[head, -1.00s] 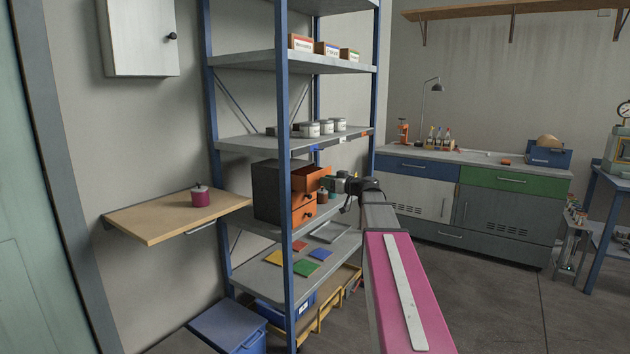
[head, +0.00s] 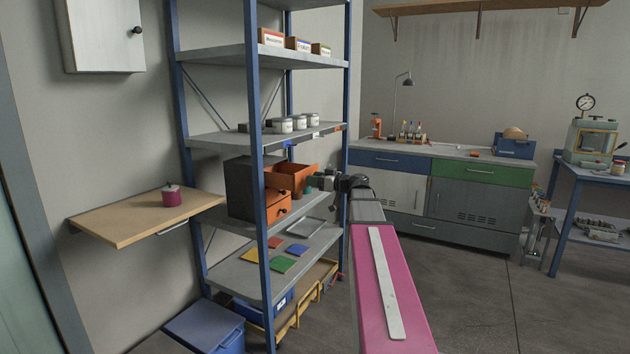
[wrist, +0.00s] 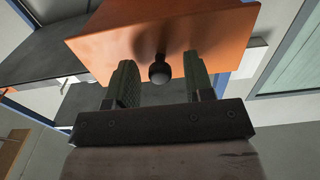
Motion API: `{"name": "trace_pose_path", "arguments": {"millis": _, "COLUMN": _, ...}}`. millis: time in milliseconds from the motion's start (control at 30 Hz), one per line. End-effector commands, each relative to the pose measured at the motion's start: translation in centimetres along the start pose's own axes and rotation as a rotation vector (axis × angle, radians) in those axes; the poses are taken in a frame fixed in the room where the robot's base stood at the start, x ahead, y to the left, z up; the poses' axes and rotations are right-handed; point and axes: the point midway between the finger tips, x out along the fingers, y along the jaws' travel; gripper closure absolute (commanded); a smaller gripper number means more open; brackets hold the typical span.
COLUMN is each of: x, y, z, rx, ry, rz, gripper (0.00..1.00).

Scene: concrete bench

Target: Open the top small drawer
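The small drawer unit (head: 243,190) is a dark box with orange drawers on the middle shelf of the blue-posted rack. Its top small drawer (head: 288,177) stands well out from the box, and its open inside shows from above. A lower drawer (head: 278,208) with a dark knob is closed. My gripper (head: 316,182) is at the front of the top drawer. In the wrist view, the orange drawer front (wrist: 115,45) fills the upper middle. Its round dark knob (wrist: 159,72) lies between my green fingers (wrist: 160,78), which are apart with visible gaps either side of the knob.
The rack's front post (head: 254,130) stands before the drawer unit and partly hides it. A wooden wall shelf (head: 150,215) is at left. The floor at right is open.

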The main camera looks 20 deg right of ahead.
Motion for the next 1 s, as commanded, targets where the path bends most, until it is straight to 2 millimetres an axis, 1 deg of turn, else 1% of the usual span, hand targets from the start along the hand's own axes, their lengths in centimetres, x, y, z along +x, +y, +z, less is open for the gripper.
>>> {"name": "trace_pose_path", "arguments": {"millis": 133, "x": -0.5, "y": 0.0, "z": 0.0, "rx": 0.000, "ry": 0.000, "rz": 0.001, "gripper": 0.52}}
{"name": "trace_pose_path", "arguments": {"millis": 267, "x": -2.0, "y": -0.1, "z": 0.0, "rx": 0.000, "ry": 0.000, "rz": 0.003, "gripper": 0.52}}
{"name": "trace_pose_path", "arguments": {"millis": 500, "x": -6.7, "y": -0.1, "z": 0.0, "rx": 0.000, "ry": 0.000, "rz": 0.004, "gripper": 0.52}}
{"name": "trace_pose_path", "arguments": {"millis": 600, "x": -8.3, "y": -0.1, "z": 0.0, "rx": 0.000, "ry": 0.000, "rz": 0.002, "gripper": 0.52}}
{"name": "trace_pose_path", "arguments": {"millis": 700, "x": -9.5, "y": -0.1, "z": 0.0, "rx": 0.000, "ry": 0.000, "rz": 0.001, "gripper": 0.52}}
{"name": "trace_pose_path", "arguments": {"millis": 833, "x": -10.5, "y": 0.0, "z": 0.0, "rx": 0.000, "ry": 0.000, "rz": 0.001, "gripper": 0.52}}
{"name": "trace_pose_path", "arguments": {"millis": 1000, "x": -10.9, "y": 0.0, "z": 0.0, "rx": 0.000, "ry": 0.000, "rz": 0.000, "gripper": 0.52}}
